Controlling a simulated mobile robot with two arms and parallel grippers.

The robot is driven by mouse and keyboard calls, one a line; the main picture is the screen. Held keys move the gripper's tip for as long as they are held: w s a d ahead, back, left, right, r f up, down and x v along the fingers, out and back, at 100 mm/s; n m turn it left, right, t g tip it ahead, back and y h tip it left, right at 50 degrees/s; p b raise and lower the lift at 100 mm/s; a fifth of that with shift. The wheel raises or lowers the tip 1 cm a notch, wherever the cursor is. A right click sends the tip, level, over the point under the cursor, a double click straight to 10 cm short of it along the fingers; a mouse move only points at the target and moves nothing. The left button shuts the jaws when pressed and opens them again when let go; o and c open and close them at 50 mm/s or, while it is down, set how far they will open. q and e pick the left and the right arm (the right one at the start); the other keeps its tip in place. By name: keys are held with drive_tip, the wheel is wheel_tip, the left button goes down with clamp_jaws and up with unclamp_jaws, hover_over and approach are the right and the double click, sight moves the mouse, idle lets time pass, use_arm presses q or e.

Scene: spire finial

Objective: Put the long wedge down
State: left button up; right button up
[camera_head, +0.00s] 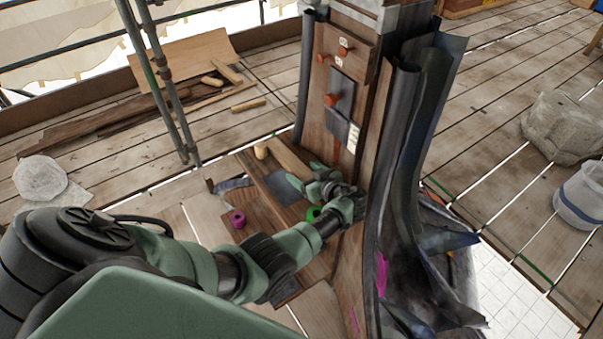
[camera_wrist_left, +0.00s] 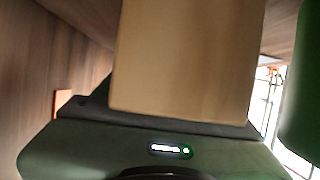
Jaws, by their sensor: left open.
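My left gripper (camera_head: 316,184) is open at the front of the wooden post, over a small plank platform. A long pale wooden piece (camera_head: 289,158), which looks like the long wedge, lies at the gripper's far side, close to its fingers. In the left wrist view a plain tan wooden block (camera_wrist_left: 185,55) fills the middle, very near the gripper, with a green finger to its right. It appears to be the same wedge. I cannot tell whether the fingers touch it. My right gripper is not in view.
The post (camera_head: 345,115) bears orange-brown pegs (camera_head: 331,100). Dark curled metal sheets (camera_head: 415,150) stand to its right. Scaffold poles (camera_head: 165,80) rise at left.

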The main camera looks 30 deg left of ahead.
use_arm(q)
drive_tip(key=shift+w+a+f, duration=0.1)
drive_tip(key=shift+a, duration=0.05)
clamp_jaws()
